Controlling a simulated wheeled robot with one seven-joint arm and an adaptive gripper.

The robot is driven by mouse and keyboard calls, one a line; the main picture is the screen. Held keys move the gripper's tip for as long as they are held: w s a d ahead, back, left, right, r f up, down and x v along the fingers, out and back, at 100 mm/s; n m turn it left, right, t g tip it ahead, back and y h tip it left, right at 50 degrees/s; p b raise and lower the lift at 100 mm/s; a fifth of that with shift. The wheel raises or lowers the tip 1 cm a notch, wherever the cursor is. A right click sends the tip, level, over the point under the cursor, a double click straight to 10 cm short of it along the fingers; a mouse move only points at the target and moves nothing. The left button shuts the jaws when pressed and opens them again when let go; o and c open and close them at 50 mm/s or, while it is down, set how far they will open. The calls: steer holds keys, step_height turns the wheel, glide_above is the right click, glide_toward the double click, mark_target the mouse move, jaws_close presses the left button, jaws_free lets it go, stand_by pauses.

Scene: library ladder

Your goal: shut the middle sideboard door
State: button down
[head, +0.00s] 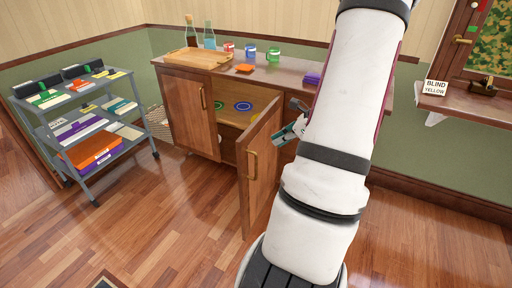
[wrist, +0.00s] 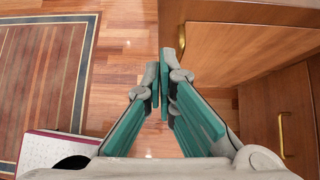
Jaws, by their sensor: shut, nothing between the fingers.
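The middle sideboard door (head: 262,172) stands open, swung out from the sideboard towards me, with a brass handle (head: 252,165) near its free edge. My gripper (head: 290,131) is just right of this door in the head view, partly hidden by my arm. In the wrist view, my gripper (wrist: 158,88) has its fingertips together, with nothing between them. A wooden panel (wrist: 250,55) lies close to the right of the fingers; I cannot tell whether they touch it. A brass handle (wrist: 282,135) on a wooden front shows farther right.
The sideboard's left door (head: 188,108) is shut. A blue ring-shaped item (head: 243,106) lies inside the open compartment. A grey cart (head: 90,125) is at left. A rug (wrist: 40,75) lies on the open floor.

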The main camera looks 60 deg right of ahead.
steer(key=b, duration=0.2)
glide_toward(241, 152)
step_height(241, 152, down, 4)
steer(key=shift+w+a+r+b, duration=0.1)
steer(key=shift+w+r+b, duration=0.05)
steer(key=shift+w, duration=0.65)
steer(key=shift+w+a+r+b, duration=0.1)
steer(key=shift+w+r+b, duration=0.1)
steer(key=shift+w, duration=0.65)
